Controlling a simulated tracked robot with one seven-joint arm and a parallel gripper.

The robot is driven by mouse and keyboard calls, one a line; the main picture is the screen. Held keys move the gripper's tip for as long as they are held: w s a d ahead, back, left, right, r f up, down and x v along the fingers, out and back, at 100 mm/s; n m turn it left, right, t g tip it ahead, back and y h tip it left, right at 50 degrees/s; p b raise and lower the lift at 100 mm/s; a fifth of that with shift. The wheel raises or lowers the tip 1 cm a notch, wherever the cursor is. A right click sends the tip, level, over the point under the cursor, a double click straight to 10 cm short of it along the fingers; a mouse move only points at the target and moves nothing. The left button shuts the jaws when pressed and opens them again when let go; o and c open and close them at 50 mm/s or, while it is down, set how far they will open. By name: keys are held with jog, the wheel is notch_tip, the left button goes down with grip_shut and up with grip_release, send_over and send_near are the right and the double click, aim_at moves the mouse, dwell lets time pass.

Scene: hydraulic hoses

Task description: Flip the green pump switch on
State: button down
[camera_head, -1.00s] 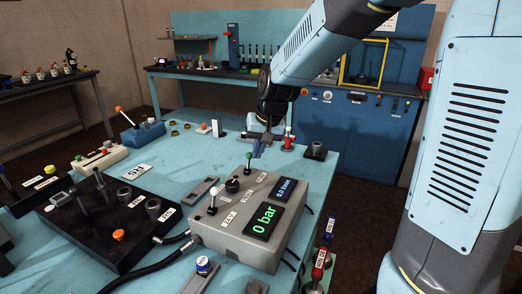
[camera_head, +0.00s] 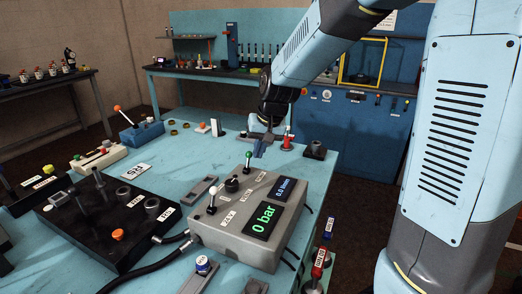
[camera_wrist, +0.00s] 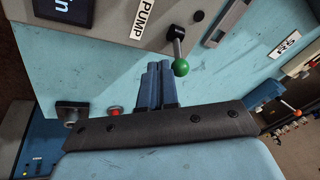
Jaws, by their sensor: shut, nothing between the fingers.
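The green pump switch (camera_head: 248,156) is a small lever with a green ball tip on the back edge of the grey control box (camera_head: 215,236). In the wrist view the green ball (camera_wrist: 181,67) hangs from its dark stem beside a PUMP label (camera_wrist: 144,18). My gripper (camera_head: 258,150) is just behind and to the right of the switch in the head view. In the wrist view my blue fingers (camera_wrist: 158,72) are shut together and empty, close to the left of the ball; whether they touch it I cannot tell.
The box also carries a white-tipped lever (camera_head: 211,196), a black knob (camera_head: 232,185) and a display reading 0 bar (camera_head: 263,221). A black hose manifold (camera_head: 105,250) lies to the left. A red-topped fitting (camera_head: 287,140) stands right of my gripper.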

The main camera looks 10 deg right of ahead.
jog(key=shift+d, duration=0.55)
jog(key=d+r, duration=0.6)
jog(key=r, duration=0.3)
jog(key=shift+w+d, duration=0.35)
jog(key=g, duration=0.1)
jog(key=g+y, duration=0.1)
jog(key=w+g+y, duration=0.1)
jog(key=shift+d+r+m, duration=0.1)
jog(key=shift+d+m, duration=0.2)
